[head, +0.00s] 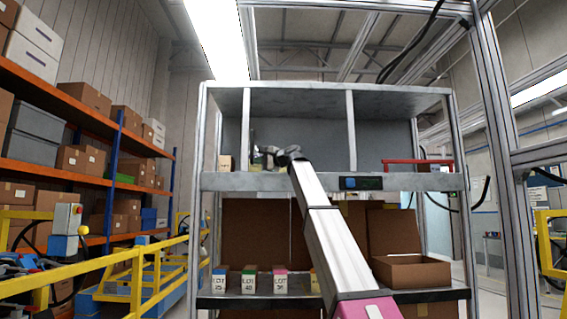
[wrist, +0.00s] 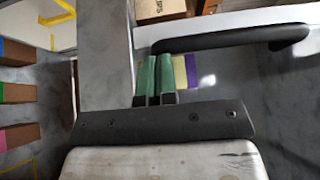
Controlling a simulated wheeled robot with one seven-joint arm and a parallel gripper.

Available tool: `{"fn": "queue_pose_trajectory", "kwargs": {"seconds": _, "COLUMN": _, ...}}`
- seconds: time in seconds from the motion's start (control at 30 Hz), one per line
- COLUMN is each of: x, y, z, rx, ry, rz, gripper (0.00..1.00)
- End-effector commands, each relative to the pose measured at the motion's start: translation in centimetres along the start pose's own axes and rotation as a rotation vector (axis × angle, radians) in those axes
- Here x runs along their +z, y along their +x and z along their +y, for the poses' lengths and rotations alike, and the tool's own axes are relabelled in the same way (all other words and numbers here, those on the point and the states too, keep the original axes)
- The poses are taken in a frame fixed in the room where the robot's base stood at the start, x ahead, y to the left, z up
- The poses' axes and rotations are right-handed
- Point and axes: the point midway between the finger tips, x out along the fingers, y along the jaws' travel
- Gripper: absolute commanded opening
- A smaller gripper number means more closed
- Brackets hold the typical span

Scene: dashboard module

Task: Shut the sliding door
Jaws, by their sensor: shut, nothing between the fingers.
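My gripper (head: 268,156) is at the upper compartment of the metal shelf unit (head: 330,182), left of centre, with my arm reaching up to it. In the wrist view its two green fingers (wrist: 156,78) are together with nothing between them. A dark bar handle (wrist: 235,39) runs sideways just beyond the fingertips, on a pale surface. I cannot tell whether the fingers touch it. I cannot clearly make out the sliding door's edges or how far it stands open. In the head view my gripper and arm hide part of the compartment.
Upright dividers (head: 351,130) split the upper compartment. A red bar (head: 418,162) is at its right. Below stand several LOT boxes (head: 250,281) and an open carton (head: 412,271). A yellow rail (head: 85,272) is at left, and an aluminium post (head: 503,150) at right.

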Motion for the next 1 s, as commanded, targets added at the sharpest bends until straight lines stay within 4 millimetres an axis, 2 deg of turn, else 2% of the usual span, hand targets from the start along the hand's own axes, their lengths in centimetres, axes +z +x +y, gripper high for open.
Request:
{"fn": "queue_pose_trajectory", "kwargs": {"seconds": 0.03, "x": 1.1, "y": 1.9, "z": -0.1, "rx": 0.001, "ry": -0.001, "rz": -0.004, "gripper": 0.0}}
{"fn": "queue_pose_trajectory", "kwargs": {"seconds": 0.2, "x": 4.4, "y": 6.8, "z": 0.0, "rx": 0.001, "ry": 0.0, "rz": -0.003, "gripper": 0.0}}
{"fn": "queue_pose_trajectory", "kwargs": {"seconds": 0.4, "x": 7.6, "y": 11.7, "z": 0.0, "rx": 0.001, "ry": 0.0, "rz": -0.002, "gripper": 0.0}}
{"fn": "queue_pose_trajectory", "kwargs": {"seconds": 0.5, "x": 8.8, "y": 13.5, "z": 0.0, "rx": 0.001, "ry": 0.0, "rz": -0.001, "gripper": 0.0}}
{"fn": "queue_pose_trajectory", "kwargs": {"seconds": 0.7, "x": 10.4, "y": 15.8, "z": -0.1, "rx": 0.0, "ry": 0.0, "rz": 0.0, "gripper": 0.0}}
{"fn": "queue_pose_trajectory", "kwargs": {"seconds": 1.0, "x": 11.1, "y": 16.8, "z": 0.0, "rx": 0.0, "ry": 0.0, "rz": 0.0, "gripper": 0.0}}
